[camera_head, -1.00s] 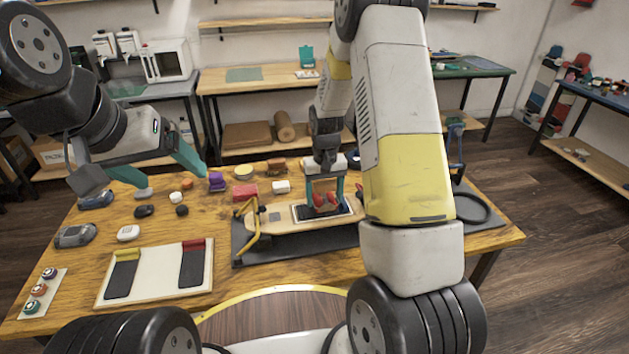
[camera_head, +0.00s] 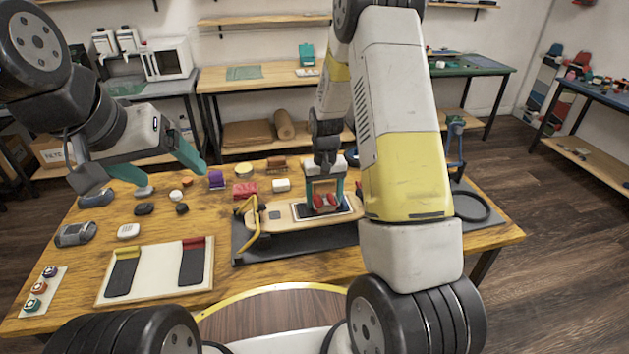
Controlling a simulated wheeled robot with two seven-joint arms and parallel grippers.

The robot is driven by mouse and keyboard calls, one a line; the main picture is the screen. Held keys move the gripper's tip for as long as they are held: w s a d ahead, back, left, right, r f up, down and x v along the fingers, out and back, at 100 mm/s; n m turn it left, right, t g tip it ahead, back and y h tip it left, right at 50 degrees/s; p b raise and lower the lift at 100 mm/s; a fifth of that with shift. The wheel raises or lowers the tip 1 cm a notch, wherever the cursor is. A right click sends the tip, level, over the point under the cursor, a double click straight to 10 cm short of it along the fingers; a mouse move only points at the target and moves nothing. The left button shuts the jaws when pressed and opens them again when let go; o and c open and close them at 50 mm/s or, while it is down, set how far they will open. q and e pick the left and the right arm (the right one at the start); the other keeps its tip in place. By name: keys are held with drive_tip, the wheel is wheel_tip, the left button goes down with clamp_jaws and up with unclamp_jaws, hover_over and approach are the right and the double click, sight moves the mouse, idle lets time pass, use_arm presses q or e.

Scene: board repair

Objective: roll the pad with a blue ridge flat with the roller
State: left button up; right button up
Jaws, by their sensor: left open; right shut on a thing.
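My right gripper (camera_head: 325,198) is shut on a roller with red parts (camera_head: 326,202), low over the wooden board deck (camera_head: 280,218). A dark pad with a pale border (camera_head: 303,211) lies on the deck under the roller. The gripper and roller cover part of it, and I cannot make out a blue ridge. Whether the roller touches the pad is too small to tell. My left gripper (camera_head: 163,181) is open and empty above the left back of the table. Two dark pads, one with a yellow ridge (camera_head: 123,272) and one with a red ridge (camera_head: 193,263), lie on a pale tray (camera_head: 157,275).
The deck rests over a dark mat (camera_head: 243,250), with a yellow bent bar (camera_head: 247,215) at its left end. Several small blocks and rounded items, including a purple one (camera_head: 217,181), lie behind. A strip with several small wheels (camera_head: 40,290) sits front left.

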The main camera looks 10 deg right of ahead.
sight(303, 209)
drive_tip(key=shift+a, duration=0.1)
drive_tip(key=shift+s+a+f, duration=0.1)
drive_tip(key=shift+a+f, duration=0.05)
drive_tip(key=shift+a, duration=1.4)
drive_tip(key=shift+s+a+f, duration=0.1)
drive_tip(key=shift+a, duration=1.4)
drive_tip(key=shift+w+d+r, duration=0.1)
drive_tip(key=shift+d, duration=1.5)
drive_tip(key=shift+w+d+r, duration=0.1)
drive_tip(key=shift+d, duration=1.5)
drive_tip(key=shift+a+f, duration=0.1)
drive_tip(key=shift+a, duration=1.55)
drive_tip(key=shift+s+a, duration=0.1)
drive_tip(key=shift+a, duration=1.45)
drive_tip(key=shift+d, duration=3.2)
